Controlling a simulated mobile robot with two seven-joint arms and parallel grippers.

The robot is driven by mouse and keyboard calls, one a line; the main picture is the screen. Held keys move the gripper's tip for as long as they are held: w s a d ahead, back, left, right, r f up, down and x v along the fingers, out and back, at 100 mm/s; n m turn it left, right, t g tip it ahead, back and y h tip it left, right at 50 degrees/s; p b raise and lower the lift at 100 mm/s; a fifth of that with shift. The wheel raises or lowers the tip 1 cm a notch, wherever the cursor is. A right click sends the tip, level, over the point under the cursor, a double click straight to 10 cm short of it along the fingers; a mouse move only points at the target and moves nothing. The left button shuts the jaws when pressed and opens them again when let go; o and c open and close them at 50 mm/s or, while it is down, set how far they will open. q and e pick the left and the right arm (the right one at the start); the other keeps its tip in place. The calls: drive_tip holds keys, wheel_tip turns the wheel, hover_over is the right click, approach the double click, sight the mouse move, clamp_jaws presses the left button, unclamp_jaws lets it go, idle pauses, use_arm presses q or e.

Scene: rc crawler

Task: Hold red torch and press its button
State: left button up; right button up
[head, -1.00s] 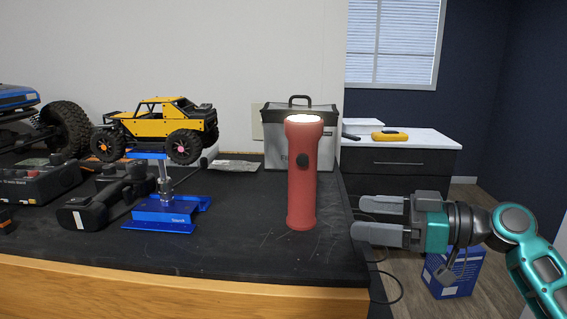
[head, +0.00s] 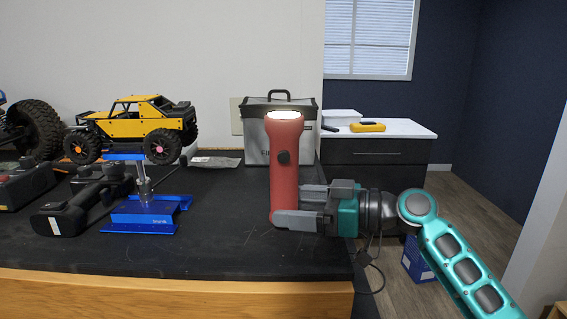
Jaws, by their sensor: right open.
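The red torch (head: 284,170) stands upright on the black workbench top, near its right end. Its lens at the top glows white. A dark round button (head: 284,157) is on its side, facing me. My right gripper (head: 287,206) reaches in from the right at the torch's lower body. Its jaws are open, with one finger in front of the torch's base and the other at its right side, partly hidden. I cannot tell whether the fingers touch it. My left gripper is out of view.
A grey box (head: 252,150) with a black handle stands behind the torch. A blue stand (head: 145,212) bears a yellow crawler (head: 138,126) to the left. Black tools (head: 65,215) lie further left. The bench's wooden front edge (head: 180,296) is near me.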

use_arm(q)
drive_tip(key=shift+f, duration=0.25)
use_arm(e)
drive_tip(key=shift+w+a, duration=0.2)
drive_tip(key=shift+a, duration=0.4)
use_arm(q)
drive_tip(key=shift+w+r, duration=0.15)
use_arm(e)
drive_tip(key=c, duration=0.9)
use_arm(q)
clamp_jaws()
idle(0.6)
